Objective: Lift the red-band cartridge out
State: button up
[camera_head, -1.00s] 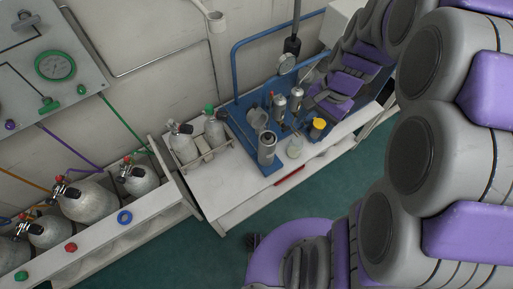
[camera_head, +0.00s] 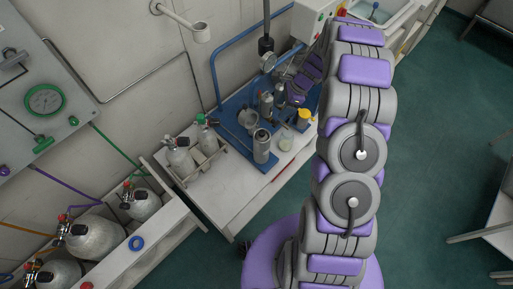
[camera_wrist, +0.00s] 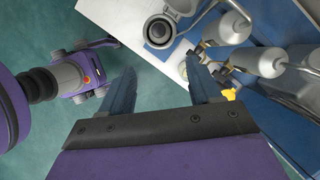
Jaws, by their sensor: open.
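I cannot make out a red band on any cartridge. In the wrist view, a round-topped dark-centred container (camera_wrist: 160,31) and pale cylinders with yellow parts (camera_wrist: 268,61) lie beyond the fingertips. My arm partly hides the back of the board.
A yellow-topped container (camera_head: 304,117) and a clear jar (camera_head: 286,143) stand right of the canister. A tray with two bottles (camera_head: 196,158) is on the left.

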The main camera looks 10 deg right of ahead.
jog(key=b, duration=0.2)
send_over(263, 132)
jog(key=d, duration=0.2)
notch_tip(263, 132, down, 11)
jog(key=shift+w+f, duration=0.1)
jog(key=shift+w, duration=0.05)
jog(key=shift+f, duration=0.5)
jog(key=b+x, duration=0.1)
jog(key=x, duration=0.4)
jog(key=shift+r, duration=0.1)
jog(key=shift+d, duration=0.15)
jog(key=c, duration=0.4)
grip_shut()
